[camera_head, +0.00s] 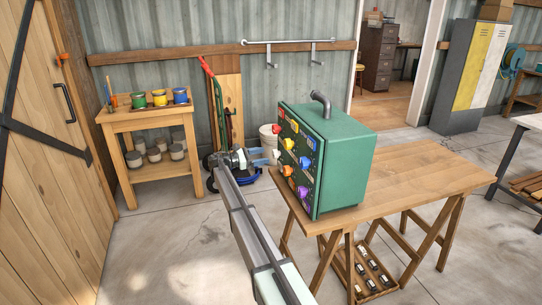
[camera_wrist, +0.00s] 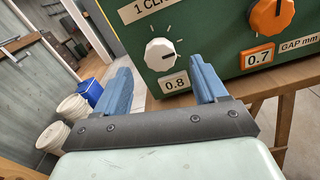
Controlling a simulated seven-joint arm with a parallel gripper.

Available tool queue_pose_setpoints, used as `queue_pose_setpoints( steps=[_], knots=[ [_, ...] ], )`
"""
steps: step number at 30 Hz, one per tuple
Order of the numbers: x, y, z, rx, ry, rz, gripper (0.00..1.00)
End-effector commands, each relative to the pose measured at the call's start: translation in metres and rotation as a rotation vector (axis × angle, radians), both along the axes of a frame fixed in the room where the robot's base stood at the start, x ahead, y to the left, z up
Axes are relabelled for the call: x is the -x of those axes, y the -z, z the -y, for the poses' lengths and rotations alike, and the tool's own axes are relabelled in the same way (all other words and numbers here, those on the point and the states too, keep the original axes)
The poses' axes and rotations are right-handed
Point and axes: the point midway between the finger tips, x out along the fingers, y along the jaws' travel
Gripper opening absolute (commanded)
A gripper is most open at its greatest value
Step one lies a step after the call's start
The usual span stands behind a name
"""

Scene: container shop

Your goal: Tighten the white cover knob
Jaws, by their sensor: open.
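A white round knob (camera_wrist: 160,52) with a dark pointer line sits on the green panel, with a 0.8 tag below it and a plate starting "1 CLE" above. No visible word says cover. My gripper (camera_wrist: 159,68) is open and empty, its blue fingers on either side of the knob in the picture; touch cannot be told. In the head view my gripper (camera_head: 268,158) is at the left face of the green box (camera_head: 344,160).
An orange knob (camera_wrist: 270,17) with a 0.7 tag is right of the white one. Red, yellow, blue and purple knobs crowd the face. The box stands on a wooden table (camera_head: 430,165). A stand with coloured pots (camera_head: 150,120) is at left. Open floor lies between.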

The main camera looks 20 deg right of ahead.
Motion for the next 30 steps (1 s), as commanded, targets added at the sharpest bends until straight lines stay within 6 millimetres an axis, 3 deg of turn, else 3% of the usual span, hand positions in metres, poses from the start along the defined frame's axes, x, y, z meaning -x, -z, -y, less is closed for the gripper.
queue_pose_setpoints(
  steps=[9,23,30],
  knots=[
    [0.0,0.0,0.042,0.0,0.0,0.0,0.71],
    [0.0,0.0,0.051,0.0,-0.001,0.0,0.71],
    [0.0,0.0,0.051,-0.001,-0.001,0.001,0.5]
  ],
)
